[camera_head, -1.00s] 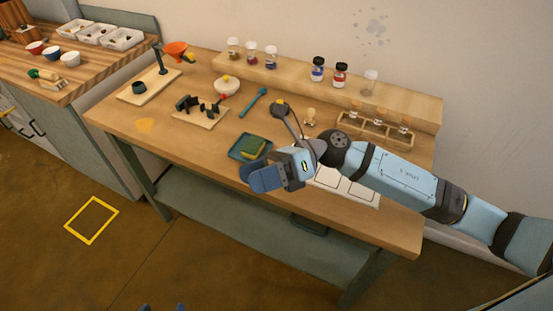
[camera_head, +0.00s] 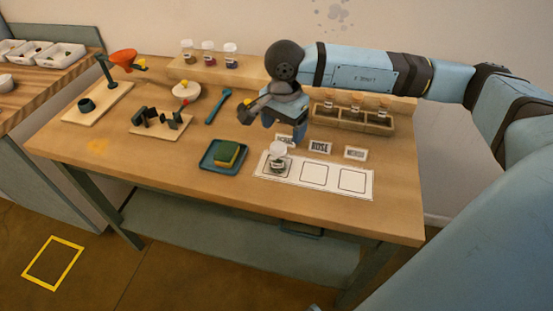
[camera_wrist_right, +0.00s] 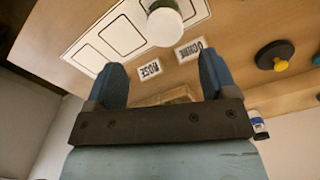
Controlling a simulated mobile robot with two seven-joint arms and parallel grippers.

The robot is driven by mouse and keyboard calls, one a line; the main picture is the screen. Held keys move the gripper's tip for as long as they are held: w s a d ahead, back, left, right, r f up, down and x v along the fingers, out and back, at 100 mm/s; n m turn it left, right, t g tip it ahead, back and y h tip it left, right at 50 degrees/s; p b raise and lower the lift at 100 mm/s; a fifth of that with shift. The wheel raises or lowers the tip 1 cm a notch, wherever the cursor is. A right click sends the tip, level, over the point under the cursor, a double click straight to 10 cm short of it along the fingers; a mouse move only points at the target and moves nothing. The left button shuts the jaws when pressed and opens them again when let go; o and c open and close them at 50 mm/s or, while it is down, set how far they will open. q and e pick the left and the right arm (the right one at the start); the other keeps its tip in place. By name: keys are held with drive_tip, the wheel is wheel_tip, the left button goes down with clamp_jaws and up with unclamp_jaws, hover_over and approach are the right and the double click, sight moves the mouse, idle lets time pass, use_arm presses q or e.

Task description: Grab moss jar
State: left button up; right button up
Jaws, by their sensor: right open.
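A small clear jar with a white lid and dark greenish contents, which looks like the moss jar (camera_head: 277,163), stands upright on the left square of the white three-square card (camera_head: 345,170). In the right wrist view its white lid (camera_wrist_right: 165,24) shows beyond the fingertips. My right gripper (camera_head: 284,133) is open, just behind the jar and apart from it. In the right wrist view the gap between its blue fingers (camera_wrist_right: 163,68) is empty. My left gripper is not clearly visible.
Label cards, including ROSE (camera_head: 320,148), lie behind the white card. A rack of corked vials (camera_head: 352,121) stands behind them. A blue tray (camera_head: 210,163) with a green-yellow sponge (camera_head: 227,154) sits left of the jar. My right arm hides part of the shelf.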

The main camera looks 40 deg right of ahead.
sight(279, 146)
wheel_tip(279, 146, down, 3)
drive_tip(key=shift+r, duration=0.1)
drive_tip(key=shift+w+a+f, duration=0.1)
drive_tip(key=shift+a+f, duration=0.05)
drive_tip(key=shift+f, duration=0.85)
drive_tip(key=shift+w+a+f, duration=0.1)
drive_tip(key=shift+a+f, duration=0.05)
drive_tip(key=shift+f, duration=0.9)
drive_tip(key=shift+w+a+f, duration=0.1)
drive_tip(key=shift+a+f, duration=0.05)
drive_tip(key=shift+f, duration=0.85)
drive_tip(key=c, duration=1)
drive_tip(key=shift+r, duration=0.1)
